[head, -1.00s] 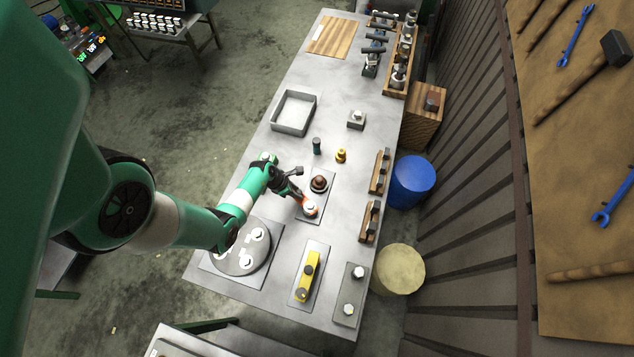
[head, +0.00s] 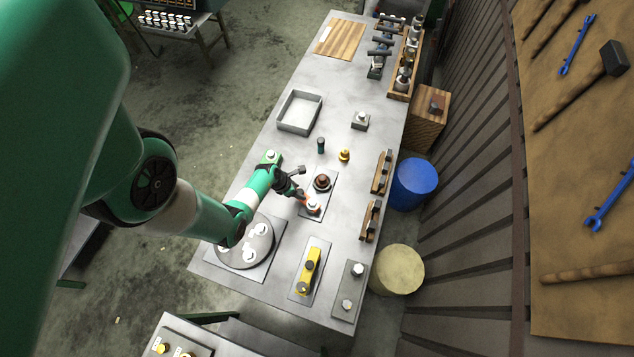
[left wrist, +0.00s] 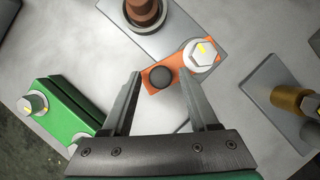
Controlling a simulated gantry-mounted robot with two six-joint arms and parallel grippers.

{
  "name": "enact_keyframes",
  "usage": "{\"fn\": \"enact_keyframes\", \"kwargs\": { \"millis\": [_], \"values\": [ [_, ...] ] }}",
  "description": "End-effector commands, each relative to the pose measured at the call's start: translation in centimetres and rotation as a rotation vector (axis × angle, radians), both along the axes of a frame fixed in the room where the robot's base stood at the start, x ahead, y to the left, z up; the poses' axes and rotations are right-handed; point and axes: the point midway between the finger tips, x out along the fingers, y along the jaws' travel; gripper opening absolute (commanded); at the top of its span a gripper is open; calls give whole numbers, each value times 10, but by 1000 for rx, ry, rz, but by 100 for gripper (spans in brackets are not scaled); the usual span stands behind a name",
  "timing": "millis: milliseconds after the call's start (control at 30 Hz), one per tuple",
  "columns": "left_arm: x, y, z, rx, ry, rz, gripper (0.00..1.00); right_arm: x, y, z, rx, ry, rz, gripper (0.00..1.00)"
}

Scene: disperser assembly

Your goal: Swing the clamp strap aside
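The orange clamp strap (head: 308,200) lies on a grey plate (head: 320,188), pivoted at one end under a pale hex bolt (left wrist: 202,56). In the left wrist view the strap (left wrist: 179,71) has a round black knob (left wrist: 160,77) near its other end. My left gripper (left wrist: 162,92) is open, its two fingers on either side of the knob end; whether either finger touches the strap I cannot tell. In the head view my left gripper (head: 298,193) hides part of the strap. A brown post (left wrist: 146,12) stands on the same plate. My right gripper is out of view.
A green clamp block (left wrist: 66,108) and a brass piece (left wrist: 293,100) flank the fingers in the left wrist view. A round grey fixture (head: 247,247) lies below my arm, and a yellow-handled piece (head: 308,270) sits nearer the front. An empty tray (head: 298,112) stands behind.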

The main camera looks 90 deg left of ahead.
Motion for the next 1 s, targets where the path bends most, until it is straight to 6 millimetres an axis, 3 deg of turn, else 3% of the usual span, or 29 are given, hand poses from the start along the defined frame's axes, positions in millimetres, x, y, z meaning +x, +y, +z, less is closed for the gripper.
{"fn": "enact_keyframes", "kwargs": {
  "millis": [367, 800, 1000],
  "values": [
    [-2, -1, 6, 0, 0, -1, 66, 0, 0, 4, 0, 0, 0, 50],
    [-33, -15, 91, 2, 0, 2, 66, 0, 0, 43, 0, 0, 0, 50],
    [-40, -18, 107, 0, 1, 0, 66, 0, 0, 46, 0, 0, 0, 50]
  ]
}}
